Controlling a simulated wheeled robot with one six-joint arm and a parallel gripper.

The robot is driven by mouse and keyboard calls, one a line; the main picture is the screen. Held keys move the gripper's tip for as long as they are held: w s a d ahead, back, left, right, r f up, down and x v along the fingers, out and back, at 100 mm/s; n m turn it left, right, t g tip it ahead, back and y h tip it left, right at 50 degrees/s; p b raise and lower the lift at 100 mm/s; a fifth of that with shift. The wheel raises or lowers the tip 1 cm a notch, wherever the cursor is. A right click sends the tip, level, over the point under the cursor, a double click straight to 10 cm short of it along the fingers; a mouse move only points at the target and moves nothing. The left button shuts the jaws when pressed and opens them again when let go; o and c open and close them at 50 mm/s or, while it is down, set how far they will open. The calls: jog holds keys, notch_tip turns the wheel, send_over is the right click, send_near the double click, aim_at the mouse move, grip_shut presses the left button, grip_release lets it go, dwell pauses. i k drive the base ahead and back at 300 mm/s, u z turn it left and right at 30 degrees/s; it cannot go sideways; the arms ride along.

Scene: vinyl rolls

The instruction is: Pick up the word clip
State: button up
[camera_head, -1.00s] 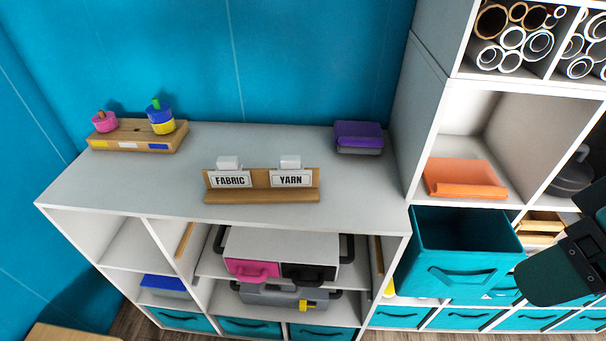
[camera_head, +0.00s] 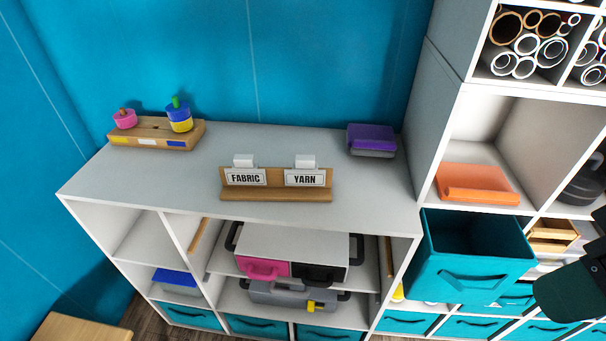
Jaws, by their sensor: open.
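Two word clips sit side by side on a wooden holder (camera_head: 276,194) on the grey shelf top. The left clip (camera_head: 245,176) is white and reads FABRIC. The right clip (camera_head: 305,177) is white and reads YARN. Both stand upright with a white block at the top. A dark part of my arm shows at the right edge, well to the right of the clips. My gripper's fingers are not visible in this view.
The shelf top (camera_head: 190,185) is clear around the holder. A wooden board with pegs (camera_head: 158,140) stands at the back left, and purple and grey boxes (camera_head: 371,137) at the back right. A teal bin (camera_head: 475,262) juts out at the right below an orange roll (camera_head: 476,182).

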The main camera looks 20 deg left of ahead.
aim_at(305, 172)
jog(key=k, duration=1.2)
jog(key=u, duration=0.55)
jog(key=i, duration=0.5)
jog(key=u, duration=0.75)
jog(key=i, duration=0.7)
jog(key=z, duration=0.5)
jog(key=i, duration=0.85)
jog(key=z, duration=0.85)
